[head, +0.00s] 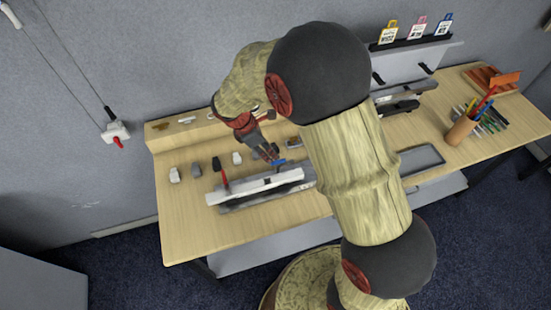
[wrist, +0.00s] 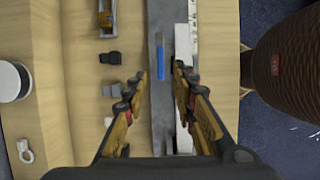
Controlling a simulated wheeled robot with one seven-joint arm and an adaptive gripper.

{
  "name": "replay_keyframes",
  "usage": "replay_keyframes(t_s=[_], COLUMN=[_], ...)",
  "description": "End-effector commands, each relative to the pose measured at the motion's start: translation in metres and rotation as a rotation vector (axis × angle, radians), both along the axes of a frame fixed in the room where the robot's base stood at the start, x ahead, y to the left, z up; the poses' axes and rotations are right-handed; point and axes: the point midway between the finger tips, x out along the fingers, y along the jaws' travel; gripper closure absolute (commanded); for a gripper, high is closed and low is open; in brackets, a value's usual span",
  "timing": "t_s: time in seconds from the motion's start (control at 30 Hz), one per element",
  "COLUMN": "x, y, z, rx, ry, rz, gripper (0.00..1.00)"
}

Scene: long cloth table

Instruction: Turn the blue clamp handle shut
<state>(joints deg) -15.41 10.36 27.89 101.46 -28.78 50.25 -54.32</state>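The blue clamp handle (wrist: 160,62) shows in the wrist view as a narrow upright strip on a grey metal bar (wrist: 162,105). In the head view the blue handle (head: 279,162) is a small patch just below my gripper (head: 268,153). In the wrist view my gripper (wrist: 160,75) is open, with one finger on each side of the bar and the blue handle between and just beyond the tips. I cannot tell whether a finger touches it. A red handle (head: 224,180) stands upright at the left end of the same white-and-grey fixture (head: 250,194).
Several small grey, black and white blocks (head: 174,175) lie behind the fixture on the wooden table (head: 185,230). A pen cup (head: 461,132) and a grey tray (head: 421,159) are at the right. My arm hides the table's middle. The table's front left is clear.

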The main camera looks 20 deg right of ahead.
Motion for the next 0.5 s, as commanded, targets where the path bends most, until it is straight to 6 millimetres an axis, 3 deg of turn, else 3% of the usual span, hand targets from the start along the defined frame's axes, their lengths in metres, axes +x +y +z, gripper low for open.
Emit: replay_keyframes(t_s=[0.3,0.5], x=[-0.002,-0.001], y=[-0.019,-0.025], z=[-0.046,-0.059], rx=[0.000,0.001], ry=[0.003,-0.001], rz=[-0.005,-0.004], gripper=[0.73,0.73])
